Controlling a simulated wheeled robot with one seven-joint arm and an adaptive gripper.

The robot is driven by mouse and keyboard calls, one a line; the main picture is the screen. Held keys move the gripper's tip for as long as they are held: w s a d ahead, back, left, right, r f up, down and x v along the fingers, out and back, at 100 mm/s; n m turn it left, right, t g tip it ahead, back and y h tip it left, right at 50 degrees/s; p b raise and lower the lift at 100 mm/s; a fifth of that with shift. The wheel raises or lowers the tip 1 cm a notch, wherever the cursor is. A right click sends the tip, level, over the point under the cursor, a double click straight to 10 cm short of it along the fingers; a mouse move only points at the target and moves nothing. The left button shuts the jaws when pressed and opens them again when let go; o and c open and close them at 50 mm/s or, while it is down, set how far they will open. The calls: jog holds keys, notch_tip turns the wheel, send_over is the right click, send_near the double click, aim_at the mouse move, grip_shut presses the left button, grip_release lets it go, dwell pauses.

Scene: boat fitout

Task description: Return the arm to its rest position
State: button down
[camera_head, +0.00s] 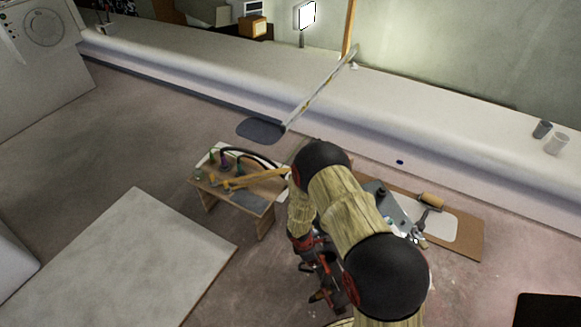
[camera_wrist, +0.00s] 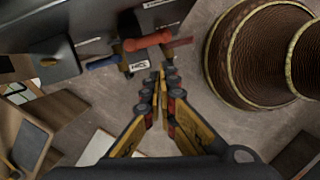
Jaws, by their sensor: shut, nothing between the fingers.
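My arm (camera_head: 345,205), wood-patterned with black joints, reaches out over the floor in the middle of the head view. It is bent and hangs above the area between the small bench and the board. My gripper (camera_wrist: 160,78) shows in the wrist view with its yellow and black fingers together and nothing between them. In the head view the gripper is dark and red, below the arm's bend and partly hidden by the arm. In the wrist view a red-handled tool (camera_wrist: 148,41) and a blue-handled tool (camera_wrist: 103,62) lie beyond the fingertips.
A small wooden bench (camera_head: 198,188) with tools stands left of my arm. A brown board (camera_head: 468,245) with a roller (camera_head: 431,200) lies to the right. A long white ledge (camera_head: 220,75) runs behind. A pale panel (camera_head: 125,260) lies left. Open floor shows at far left.

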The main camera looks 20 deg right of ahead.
jog(key=s+d+r+m+g, duration=0.2)
jog(key=s+r+m, duration=0.2)
jog(key=s, duration=0.3)
jog(key=s+a+r+m+t+y, duration=0.1)
jog(key=s+a+r+m+t, duration=0.1)
jog(key=r, duration=1.6)
jog(key=s+a+r+m+t+y, duration=0.1)
jog(key=s+r+m, duration=0.4)
jog(key=r, duration=1.3)
jog(key=s+a+r+m+t+y, duration=0.1)
jog(key=s+a+r+m+t, duration=0.2)
jog(key=r, duration=1.5)
jog(key=m+t, duration=0.2)
jog(key=shift+s+m, duration=0.3)
